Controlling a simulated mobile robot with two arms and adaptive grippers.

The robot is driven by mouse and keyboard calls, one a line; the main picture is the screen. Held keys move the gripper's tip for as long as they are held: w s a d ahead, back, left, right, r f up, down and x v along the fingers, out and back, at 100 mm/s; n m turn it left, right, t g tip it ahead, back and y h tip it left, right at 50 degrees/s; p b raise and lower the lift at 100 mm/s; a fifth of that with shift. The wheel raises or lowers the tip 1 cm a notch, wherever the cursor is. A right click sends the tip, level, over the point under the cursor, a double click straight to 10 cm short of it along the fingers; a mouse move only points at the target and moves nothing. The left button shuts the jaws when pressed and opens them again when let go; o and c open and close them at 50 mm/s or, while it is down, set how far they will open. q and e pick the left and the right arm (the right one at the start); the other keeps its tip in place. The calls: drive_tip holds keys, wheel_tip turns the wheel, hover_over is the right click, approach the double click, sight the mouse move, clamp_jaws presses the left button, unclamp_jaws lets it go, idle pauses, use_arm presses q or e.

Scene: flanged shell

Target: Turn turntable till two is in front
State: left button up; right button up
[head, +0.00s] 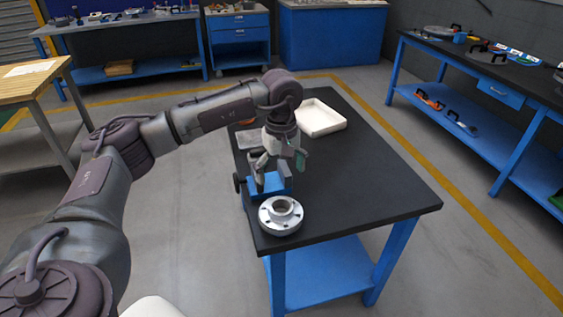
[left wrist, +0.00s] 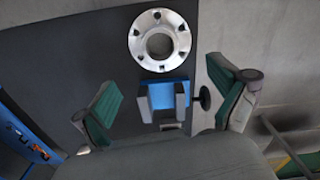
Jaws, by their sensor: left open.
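A round silver flanged part (head: 281,215) with a raised central hub, a bore and several holes around its rim lies at the near left corner of the black table. It also shows at the top of the left wrist view (left wrist: 140,51). No separate turntable and no number two can be made out. My left gripper (head: 280,168) points down over a blue vise-like fixture (head: 266,185), behind the flanged part. My right gripper is not in view.
The fixture has grey jaws and a black knob (left wrist: 204,98) beyond the table edge. A white tray (head: 321,118) and a grey plate (head: 252,140) lie farther back on the black table (head: 375,185). The table's right side is clear.

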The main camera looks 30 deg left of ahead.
sight(281, 212)
use_arm(q)
wheel_tip(281, 212, down, 12)
drive_tip(key=shift+r+p, duration=0.1)
drive_tip(key=shift+p, duration=0.6)
